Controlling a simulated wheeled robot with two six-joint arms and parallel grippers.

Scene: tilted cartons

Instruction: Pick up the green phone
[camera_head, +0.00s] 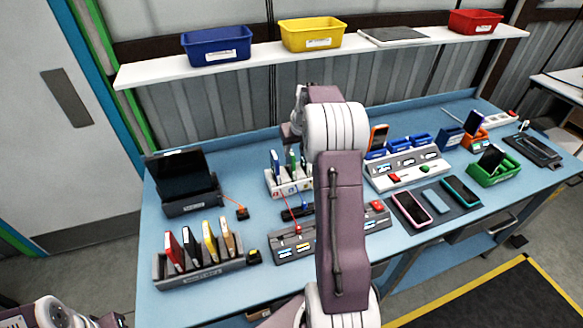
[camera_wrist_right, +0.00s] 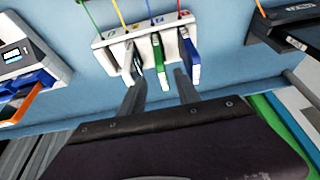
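In the head view the green phone (camera_head: 292,159) shows as a thin upright strip in the same white rack (camera_head: 279,189), beside my arm. My right gripper (camera_wrist_right: 157,84) is open, its two fingers pointing at the rack with the green phone between their lines; I cannot tell whether they touch it. In the head view my right arm covers much of this gripper and part of the rack. My left gripper is out of view.
A tablet in a dark stand (camera_head: 184,181) is to the left. A grey rack of colored phones (camera_head: 200,268) is in front. A shelf (camera_head: 265,61) with bins runs above the blue table.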

